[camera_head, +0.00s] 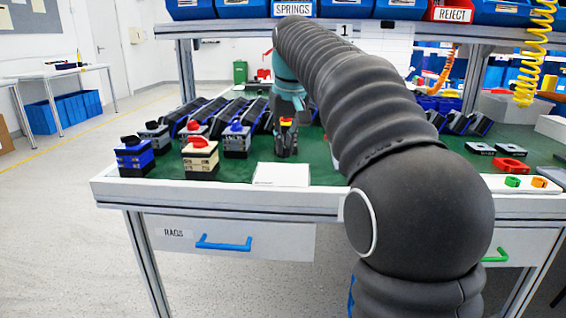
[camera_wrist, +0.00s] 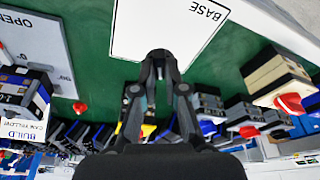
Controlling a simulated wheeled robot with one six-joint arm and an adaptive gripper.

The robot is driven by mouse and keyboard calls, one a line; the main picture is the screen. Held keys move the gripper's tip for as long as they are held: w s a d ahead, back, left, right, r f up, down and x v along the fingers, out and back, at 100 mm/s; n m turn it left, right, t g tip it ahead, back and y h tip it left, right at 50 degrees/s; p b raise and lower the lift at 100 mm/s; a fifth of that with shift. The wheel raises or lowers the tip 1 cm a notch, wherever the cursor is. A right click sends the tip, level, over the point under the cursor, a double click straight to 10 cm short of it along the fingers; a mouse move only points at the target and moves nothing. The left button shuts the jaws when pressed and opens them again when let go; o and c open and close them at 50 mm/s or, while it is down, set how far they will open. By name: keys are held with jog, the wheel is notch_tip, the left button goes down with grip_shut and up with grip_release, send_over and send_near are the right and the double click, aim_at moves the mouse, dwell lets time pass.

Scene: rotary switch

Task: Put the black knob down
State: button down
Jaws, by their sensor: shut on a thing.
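My gripper (camera_head: 286,150) points down over the green bench top, just behind a white card (camera_head: 282,174). In the wrist view my gripper (camera_wrist: 160,62) has its fingers closed together at the tips, near the edge of the white plate marked BASE (camera_wrist: 165,28). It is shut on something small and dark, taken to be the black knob. The knob blends with the black fingers, so its outline and any contact below it cannot be made out.
Switch blocks stand left of my gripper: a blue one with a black knob (camera_head: 135,158), a beige one with a red knob (camera_head: 200,160), and a grey one with a blue knob (camera_head: 236,140). Dark sloped bins (camera_head: 205,112) line the back. Green surface shows around the card.

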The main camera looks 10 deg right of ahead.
aim_at(283, 175)
jog(key=shift+w+a+f, duration=0.15)
jog(key=shift+a+f, duration=0.05)
jog(key=shift+s+b+x, duration=0.25)
jog(key=shift+b+x, duration=0.1)
jog(key=shift+x, duration=0.6)
jog(key=shift+s+b+x, duration=0.2)
jog(key=shift+b+x, duration=0.1)
jog(key=shift+x, duration=0.65)
jog(key=shift+f, duration=0.25)
jog(key=c, duration=1.2)
grip_release()
jog(key=p+v, duration=0.3)
jog(key=v, duration=0.9)
jog(key=shift+s+r, duration=0.1)
jog(key=shift+r, duration=0.05)
